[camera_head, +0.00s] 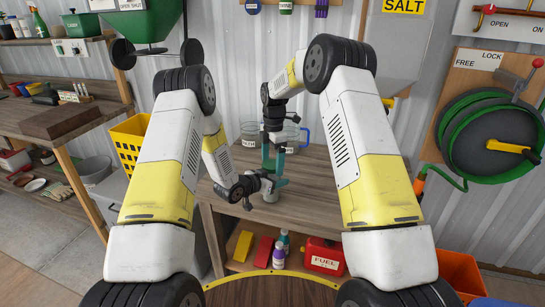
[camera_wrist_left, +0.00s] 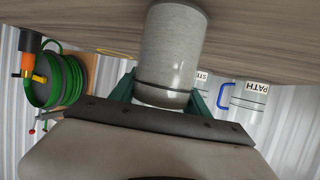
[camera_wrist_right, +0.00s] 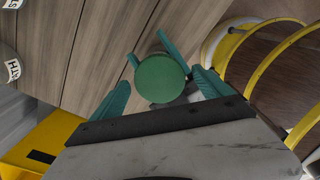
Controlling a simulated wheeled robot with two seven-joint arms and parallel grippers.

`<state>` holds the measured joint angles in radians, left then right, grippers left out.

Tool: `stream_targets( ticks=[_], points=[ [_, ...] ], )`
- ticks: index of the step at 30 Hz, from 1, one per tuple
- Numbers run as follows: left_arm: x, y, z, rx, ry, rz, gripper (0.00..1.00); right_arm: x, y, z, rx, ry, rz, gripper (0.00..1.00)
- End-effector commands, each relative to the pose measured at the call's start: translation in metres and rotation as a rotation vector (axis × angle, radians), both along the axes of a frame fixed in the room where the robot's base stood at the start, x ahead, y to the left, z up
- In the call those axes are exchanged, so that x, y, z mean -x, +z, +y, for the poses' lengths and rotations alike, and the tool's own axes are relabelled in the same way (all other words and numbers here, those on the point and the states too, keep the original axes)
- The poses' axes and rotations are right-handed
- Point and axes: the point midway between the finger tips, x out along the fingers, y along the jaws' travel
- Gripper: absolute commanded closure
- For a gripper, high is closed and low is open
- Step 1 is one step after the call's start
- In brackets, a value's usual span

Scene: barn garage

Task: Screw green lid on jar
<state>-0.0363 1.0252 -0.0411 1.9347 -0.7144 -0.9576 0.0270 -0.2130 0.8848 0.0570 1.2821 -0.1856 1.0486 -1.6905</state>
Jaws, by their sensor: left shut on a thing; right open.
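The grey jar (camera_wrist_left: 172,50) stands on the wooden table between the teal fingers of my left gripper (camera_wrist_left: 165,92), which is shut on it; that view is upside down. In the head view, the jar (camera_head: 270,192) is partly hidden by my left gripper (camera_head: 268,180). The round green lid (camera_wrist_right: 160,78) shows from above in the right wrist view, over the jar. My right gripper (camera_wrist_right: 162,92) is open, its fingers apart on either side of the lid in that view. Whether the lid is seated on the jar cannot be told. In the head view, my right gripper (camera_head: 272,150) is above the jar.
A labelled clear container (camera_head: 249,138) and a blue-handled jug (camera_head: 297,138) stand behind on the table (camera_head: 310,200). A shelf below holds a red fuel can (camera_head: 323,256) and bottles. A yellow crate (camera_head: 128,140) is to the left. The table's right part is clear.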

Motion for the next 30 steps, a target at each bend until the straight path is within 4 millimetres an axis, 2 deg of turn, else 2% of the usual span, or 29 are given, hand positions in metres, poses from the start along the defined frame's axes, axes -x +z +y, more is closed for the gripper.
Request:
stream_targets(
  ticks=[6, 17, 20, 26, 30],
  points=[
    [0.0021, -0.004, 0.0014, -0.005, 0.001, 0.009, 1.0, -0.0001, -0.0001, 0.0, 0.0, 0.0, 0.0, 0.11],
    [0.0021, -0.0041, 0.0014, -0.004, 0.001, 0.009, 1.0, 0.0, 0.0002, 0.0, 0.0, 0.0, 0.0, 0.81],
    [0.0021, -0.0042, 0.0014, -0.004, 0.001, 0.009, 1.0, 0.0, 0.0002, 0.0001, 0.001, -0.032, 0.001, 0.82],
    [0.002, -0.0041, 0.0014, -0.004, 0.001, 0.009, 1.0, 0.0, 0.0002, 0.0005, 0.009, -0.249, 0.007, 0.82],
    [0.002, -0.0041, 0.0014, -0.004, 0.001, 0.009, 1.0, 0.0, 0.0001, 0.0004, 0.01, -0.281, 0.009, 0.82]
  ],
)
